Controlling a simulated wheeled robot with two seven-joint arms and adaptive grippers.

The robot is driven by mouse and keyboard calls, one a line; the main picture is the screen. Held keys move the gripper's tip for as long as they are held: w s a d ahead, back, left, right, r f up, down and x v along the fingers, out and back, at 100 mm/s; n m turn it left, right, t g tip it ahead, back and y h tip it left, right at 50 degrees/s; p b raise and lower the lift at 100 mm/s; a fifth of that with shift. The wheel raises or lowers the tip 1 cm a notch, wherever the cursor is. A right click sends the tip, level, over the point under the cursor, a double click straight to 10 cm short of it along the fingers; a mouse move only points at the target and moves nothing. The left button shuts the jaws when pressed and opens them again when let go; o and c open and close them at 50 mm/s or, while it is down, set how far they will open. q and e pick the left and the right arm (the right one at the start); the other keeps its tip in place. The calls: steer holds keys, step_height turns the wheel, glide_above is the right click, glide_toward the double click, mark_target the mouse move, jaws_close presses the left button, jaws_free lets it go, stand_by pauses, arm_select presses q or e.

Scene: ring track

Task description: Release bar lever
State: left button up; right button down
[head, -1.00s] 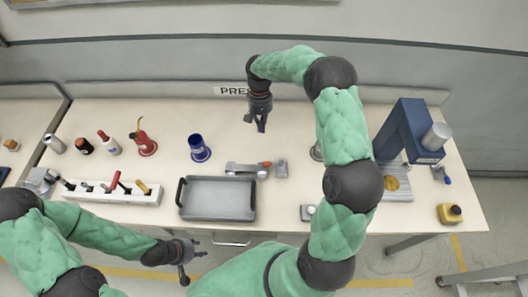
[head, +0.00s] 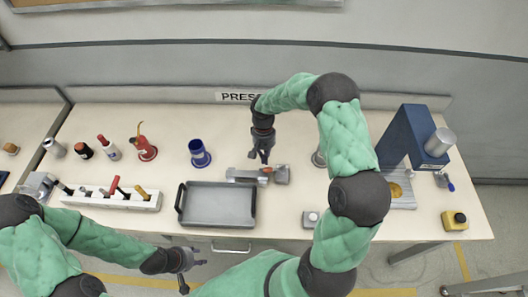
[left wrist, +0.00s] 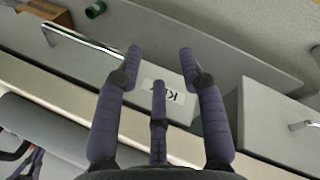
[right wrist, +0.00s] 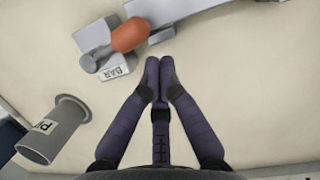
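The bar lever (head: 243,175) is a grey metal bar lying flat on the table, with an orange-red knob (head: 266,169) beside a grey block (head: 282,174). In the right wrist view the orange knob (right wrist: 129,35) lies next to the block and a "BAR" label (right wrist: 116,69). My right gripper (head: 263,160) points down close to the knob; in the right wrist view its fingertips (right wrist: 160,62) are together, with nothing between them, and appear apart from the knob. My left gripper (head: 195,272) is open and empty in front of the table; its fingers (left wrist: 160,52) face the drawers.
A grey tray (head: 217,223) stands in front of the lever. A grey cylinder (right wrist: 65,115) stands near the lever. A blue press (head: 402,140) is at right.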

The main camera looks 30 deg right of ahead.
steer(key=shift+s+a, duration=0.15)
steer(key=shift+s, duration=0.15)
steer(key=n, duration=0.1)
steer(key=s+a+n, duration=0.1)
steer(key=shift+s+a+r+n+h+p, duration=0.1)
steer(key=shift+s+a+n+h+p, duration=0.1)
steer(key=shift+n+h+p, duration=0.15)
steer(key=shift+s+a+n, duration=0.25)
steer(key=shift+s+n, duration=0.1)
steer(key=shift+n, duration=0.5)
